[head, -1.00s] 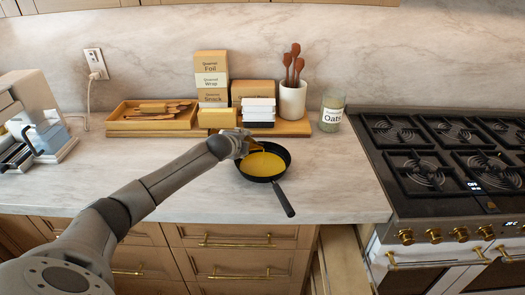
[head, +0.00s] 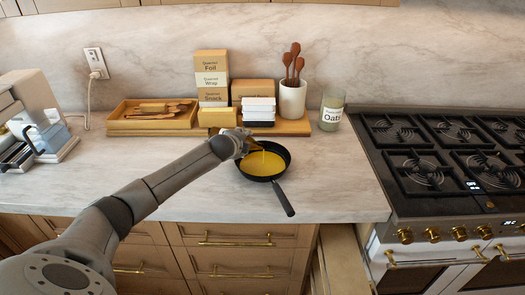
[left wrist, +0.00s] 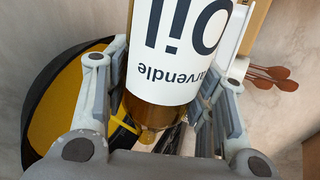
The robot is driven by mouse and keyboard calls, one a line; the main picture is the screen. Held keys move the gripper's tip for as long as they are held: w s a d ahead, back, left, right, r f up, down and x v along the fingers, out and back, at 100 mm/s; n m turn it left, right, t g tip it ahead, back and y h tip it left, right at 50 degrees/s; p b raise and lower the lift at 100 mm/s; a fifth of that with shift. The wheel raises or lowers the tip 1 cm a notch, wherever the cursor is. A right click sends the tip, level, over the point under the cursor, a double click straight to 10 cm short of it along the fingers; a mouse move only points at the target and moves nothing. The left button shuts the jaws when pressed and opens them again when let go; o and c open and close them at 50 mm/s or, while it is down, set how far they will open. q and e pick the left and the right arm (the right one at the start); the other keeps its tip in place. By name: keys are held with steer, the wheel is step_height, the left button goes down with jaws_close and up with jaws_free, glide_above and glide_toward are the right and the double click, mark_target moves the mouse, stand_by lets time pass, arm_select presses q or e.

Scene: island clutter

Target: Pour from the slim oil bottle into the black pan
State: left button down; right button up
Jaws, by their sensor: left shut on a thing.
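The slim oil bottle (left wrist: 175,55) has a white label with dark lettering and amber oil inside. My left gripper (head: 247,144) is shut around it; the fingers lie on both sides of the bottle in the left wrist view. In the head view the hand hides most of the bottle, and its tilted amber end (head: 256,147) shows over the pan's back left edge. A thin stream seems to fall from it. The black pan (head: 284,198) stands on the counter with a layer of yellow oil (head: 262,165) in it. It also shows in the left wrist view (left wrist: 35,110).
Behind the pan are a white stack on a black base (head: 258,112), boxes (head: 211,75), a utensil crock (head: 292,100) and an oats jar (head: 331,113). A wooden tray (head: 150,125) is at left, the stove (head: 450,165) at right. The front counter is clear.

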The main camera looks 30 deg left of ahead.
arm_select(q)
steer(key=shift+r, duration=0.1)
steer(key=shift+p, duration=0.35)
stand_by(0.4)
steer(key=shift+n+h+p, duration=0.3)
steer(key=shift+p, duration=0.1)
